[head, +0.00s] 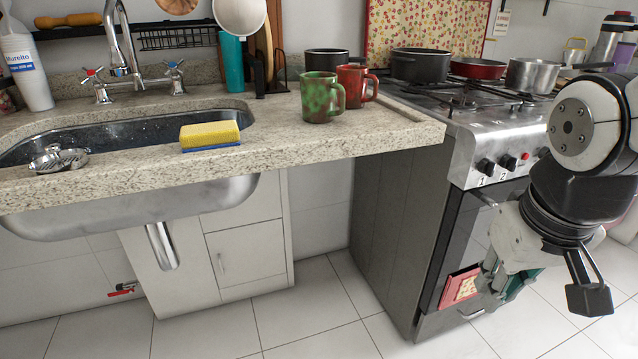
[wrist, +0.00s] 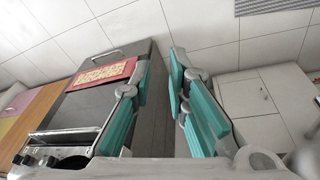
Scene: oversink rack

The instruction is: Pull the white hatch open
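The white hatch (head: 247,254) is a shut door with a small upright handle (head: 221,262), in the white cabinet below the counter and right of the sink drain. In the wrist view, a white cabinet front (wrist: 247,94) with a small handle shows right of my fingers. My gripper (head: 507,284) hangs in front of the stove at the right, well apart from the hatch. In the wrist view its teal-padded fingers (wrist: 160,76) are spread with nothing between them. Part of the gripper is hidden behind my wrist in the head view.
The grey stove (head: 385,235) stands between the hatch and my gripper, with a red patterned cloth (head: 460,287) at its front. The counter (head: 290,145) overhangs the cabinet. A drain pipe (head: 162,246) hangs left of the hatch. The tiled floor (head: 310,310) before the cabinet is clear.

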